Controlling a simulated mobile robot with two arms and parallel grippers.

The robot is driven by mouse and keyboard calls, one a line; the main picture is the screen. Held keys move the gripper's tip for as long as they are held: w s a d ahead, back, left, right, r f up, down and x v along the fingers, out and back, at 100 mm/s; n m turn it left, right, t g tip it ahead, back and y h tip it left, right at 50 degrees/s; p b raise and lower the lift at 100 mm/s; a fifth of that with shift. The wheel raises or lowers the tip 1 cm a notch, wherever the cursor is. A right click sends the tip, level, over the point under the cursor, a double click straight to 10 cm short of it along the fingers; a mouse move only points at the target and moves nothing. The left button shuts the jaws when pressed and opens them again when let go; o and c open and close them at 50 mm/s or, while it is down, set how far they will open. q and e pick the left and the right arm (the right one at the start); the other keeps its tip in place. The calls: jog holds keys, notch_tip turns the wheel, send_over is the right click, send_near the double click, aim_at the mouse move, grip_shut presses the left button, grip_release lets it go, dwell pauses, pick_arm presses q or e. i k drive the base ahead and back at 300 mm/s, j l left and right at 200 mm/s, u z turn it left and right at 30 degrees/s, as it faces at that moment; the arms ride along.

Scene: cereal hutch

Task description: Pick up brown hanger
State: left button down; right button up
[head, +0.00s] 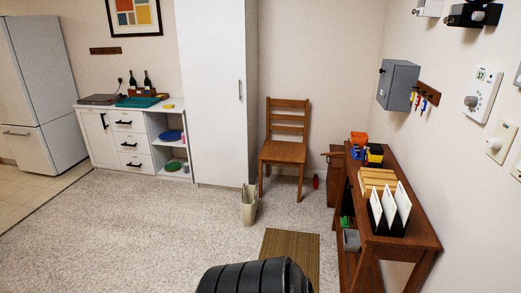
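I see no clothes-type hanger in the head view. Two brown wall-mounted strips show. One is a brown rack (428,93) on the right wall, with small coloured items hanging below it, beside a grey box. The other is a plain dark brown bar (105,50) on the back wall above the white cabinet. I cannot tell whether either is the brown hanger. Neither of my grippers is in view.
A brown console table (408,240) with organizers lines the right wall. A wooden chair (284,149) stands by the back wall, near a tall white cupboard (211,95).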

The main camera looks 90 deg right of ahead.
aim_at(330, 154)
jog(key=z, duration=3.45)
jog(key=j+u, duration=0.6)
jog(key=u, duration=0.2)
jog(key=i+j+u, duration=0.25)
jog(key=j+u, duration=0.15)
jog(key=j, duration=0.15)
jog(key=i+j+u, duration=0.8)
jog(key=i+j+z, duration=0.2)
jog(key=i, duration=0.2)
jog(key=i+j+z, duration=0.2)
jog(key=i, duration=0.25)
jog(key=i+l+z, duration=0.15)
jog(key=i+z, duration=0.55)
jog(key=z, duration=0.2)
jog(key=i+z, duration=0.45)
jog(key=i+l+z, duration=0.25)
jog(key=i+z, duration=0.75)
jog(key=i+j+z, duration=0.15)
jog(key=i+z, duration=0.35)
jog(key=i+l, duration=0.1)
jog(key=i, duration=1.15)
